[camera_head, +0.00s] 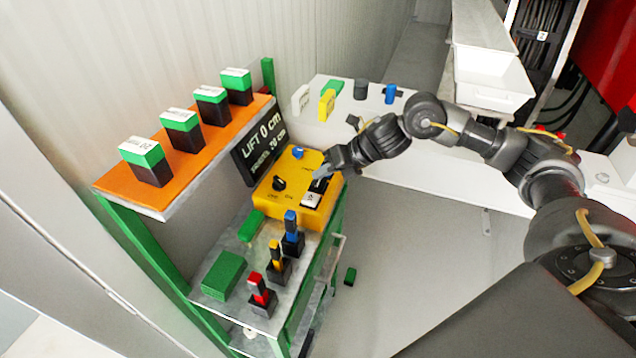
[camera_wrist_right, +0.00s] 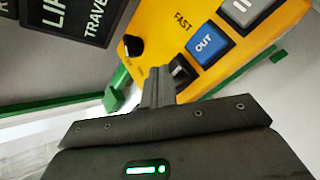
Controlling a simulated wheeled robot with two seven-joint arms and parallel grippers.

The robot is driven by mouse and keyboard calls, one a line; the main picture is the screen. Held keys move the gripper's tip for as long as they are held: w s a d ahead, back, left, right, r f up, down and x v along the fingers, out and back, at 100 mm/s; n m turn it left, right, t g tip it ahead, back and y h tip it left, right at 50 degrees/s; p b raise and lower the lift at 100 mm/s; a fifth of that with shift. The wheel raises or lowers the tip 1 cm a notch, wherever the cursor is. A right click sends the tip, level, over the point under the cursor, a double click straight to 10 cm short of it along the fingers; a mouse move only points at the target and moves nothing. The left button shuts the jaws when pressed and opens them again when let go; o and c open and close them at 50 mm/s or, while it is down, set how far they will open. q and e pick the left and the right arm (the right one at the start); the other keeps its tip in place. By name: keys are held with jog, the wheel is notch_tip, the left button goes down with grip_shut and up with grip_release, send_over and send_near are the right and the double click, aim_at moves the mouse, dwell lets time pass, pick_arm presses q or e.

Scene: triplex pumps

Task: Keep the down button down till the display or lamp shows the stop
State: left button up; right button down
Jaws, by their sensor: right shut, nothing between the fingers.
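The yellow control box (camera_head: 322,218) stands on the shelf unit, and its top also shows in the right wrist view (camera_wrist_right: 270,35). My right gripper (camera_head: 322,172) is shut and empty, with its tips over the box's buttons. In the right wrist view the tips (camera_wrist_right: 158,72) are beside a dark button (camera_wrist_right: 182,72), partly hidden. I cannot tell whether they touch or press it, nor read its label. A blue button (camera_wrist_right: 207,43) reads OUT. The display (camera_head: 262,143) reads LIFT 0 cm, with a second line that looks like TRAVEL 70 cm. My left gripper is out of view.
A black knob (camera_head: 279,183) and a white button (camera_head: 311,200) are on the box. Red, yellow and blue-topped pieces stand on the lower shelf (camera_head: 213,291). Several green-and-black blocks stand on the orange shelf (camera_head: 115,188). The floor (camera_head: 420,260) to the right is mostly clear.

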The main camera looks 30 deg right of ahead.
aim_at(322, 184)
jog(key=shift+f, duration=0.35)
jog(key=shift+f+b, duration=0.55)
jog(key=shift+b, duration=0.15)
dwell(0.4)
jog(key=shift+r, duration=0.1)
dwell(2.8)
jog(key=shift+r+p, duration=0.7)
jog(key=shift+r, duration=0.2)
jog(key=shift+r+p, duration=1.9)
jog(key=shift+r, duration=0.65)
jog(key=shift+a+f, duration=0.1)
